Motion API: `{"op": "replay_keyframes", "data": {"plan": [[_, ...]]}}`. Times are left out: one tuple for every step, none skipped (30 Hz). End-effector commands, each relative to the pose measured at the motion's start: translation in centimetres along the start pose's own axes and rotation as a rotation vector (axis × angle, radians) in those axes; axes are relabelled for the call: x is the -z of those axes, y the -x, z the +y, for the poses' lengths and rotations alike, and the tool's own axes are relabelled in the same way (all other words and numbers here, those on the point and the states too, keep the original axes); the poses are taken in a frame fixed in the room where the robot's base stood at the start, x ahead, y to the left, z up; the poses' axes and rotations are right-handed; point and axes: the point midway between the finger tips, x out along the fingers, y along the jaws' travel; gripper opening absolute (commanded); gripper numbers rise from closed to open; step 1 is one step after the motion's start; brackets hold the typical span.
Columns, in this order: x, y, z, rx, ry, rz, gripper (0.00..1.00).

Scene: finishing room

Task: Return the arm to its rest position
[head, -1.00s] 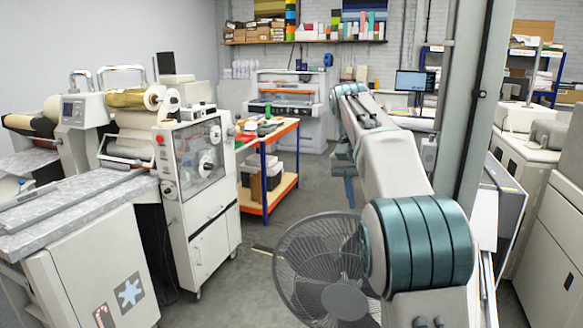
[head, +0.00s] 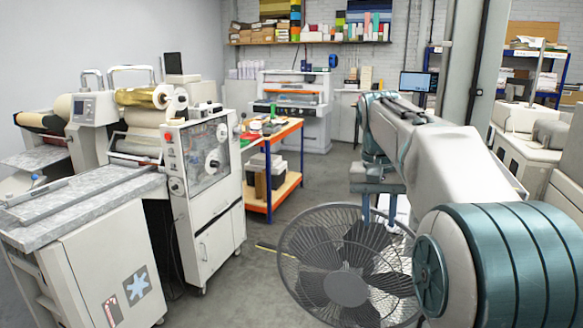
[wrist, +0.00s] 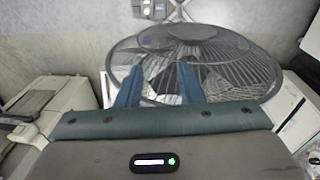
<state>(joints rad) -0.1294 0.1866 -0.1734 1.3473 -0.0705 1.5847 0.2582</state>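My arm (head: 425,150) reaches forward on the right side of the head view, bent at the large teal joint near the bottom right. My gripper (head: 378,215) hangs below the arm's far end, pointing down, partly in front of or above the fan. In the wrist view my gripper (wrist: 160,70) shows two blue fingers spread apart with nothing between them. The gripper is open and empty.
A caged floor fan (head: 346,288) stands close below my gripper; it also fills the wrist view's middle (wrist: 235,62). A white laminating machine (head: 212,235) stands left, an orange-edged worktable (head: 272,200) beyond it. A grey post (head: 470,60) stands behind my arm.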

Motion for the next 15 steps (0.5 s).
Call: {"op": "replay_keyframes", "data": {"plan": [[-1.2, -0.3, 0.4, 0.016, 0.013, 0.011, 0.34], [-1.9, -0.5, 0.6, 0.025, 0.024, 0.019, 0.34], [-2.9, -0.9, 0.8, 0.037, 0.038, 0.031, 0.34], [-3.8, -1.2, 1.0, 0.048, 0.049, 0.041, 0.34], [-4.6, -1.6, 1.2, 0.057, 0.062, 0.052, 0.34], [-5.7, -2.1, 1.3, 0.07, 0.077, 0.065, 0.34], [-6.6, -2.5, 1.5, 0.078, 0.089, 0.076, 0.34], [-7.5, -2.9, 1.6, 0.087, 0.1, 0.088, 0.34], [-8.6, -3.6, 1.7, 0.096, 0.115, 0.102, 0.34], [-9.6, -4.1, 1.8, 0.103, 0.128, 0.114, 0.34], [-10.5, -4.7, 1.9, 0.109, 0.14, 0.125, 0.34], [-11.7, -5.4, 2.0, 0.117, 0.153, 0.141, 0.34], [-12.6, -6.0, 2.1, 0.122, 0.164, 0.153, 0.34], [-13.6, -6.7, 2.2, 0.126, 0.176, 0.164, 0.34], [-14.8, -7.5, 2.2, 0.132, 0.19, 0.181, 0.34]]}}
